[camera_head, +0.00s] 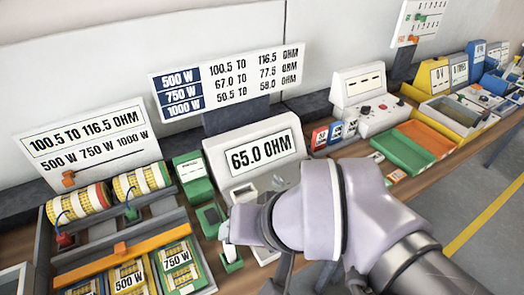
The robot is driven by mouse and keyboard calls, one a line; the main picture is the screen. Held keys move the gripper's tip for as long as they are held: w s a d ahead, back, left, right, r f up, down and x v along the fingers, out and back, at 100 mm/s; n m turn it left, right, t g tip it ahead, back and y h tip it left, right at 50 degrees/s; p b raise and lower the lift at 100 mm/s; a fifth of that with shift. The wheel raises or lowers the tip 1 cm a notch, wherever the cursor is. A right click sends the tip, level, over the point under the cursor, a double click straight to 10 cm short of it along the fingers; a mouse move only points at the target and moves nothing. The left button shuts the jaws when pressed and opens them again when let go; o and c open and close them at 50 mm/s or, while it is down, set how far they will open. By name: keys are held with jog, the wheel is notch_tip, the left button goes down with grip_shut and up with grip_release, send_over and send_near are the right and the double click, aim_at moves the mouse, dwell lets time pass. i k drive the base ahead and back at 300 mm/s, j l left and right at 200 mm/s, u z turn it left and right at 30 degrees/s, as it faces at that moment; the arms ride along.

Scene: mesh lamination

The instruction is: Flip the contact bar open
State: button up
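An orange bar (120,250) lies across the tray at lower left, above mats marked 500 W and 750 W. My gripper (229,232) is just below the meter's front, over small green holders (232,262). Its fingers are mostly hidden by my wrist, so their opening and any contact are unclear.
A sign (230,82) listing ohm ranges stands behind the meter. Two yellow mesh rolls (142,181) lie at left. Green (402,150) and orange (427,137) trays and a white machine (365,100) stand at right. Clear floor shows at lower right.

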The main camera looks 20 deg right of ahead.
aim_at(122, 254)
jog(key=j+u, duration=0.75)
jog(key=k+l, duration=0.05)
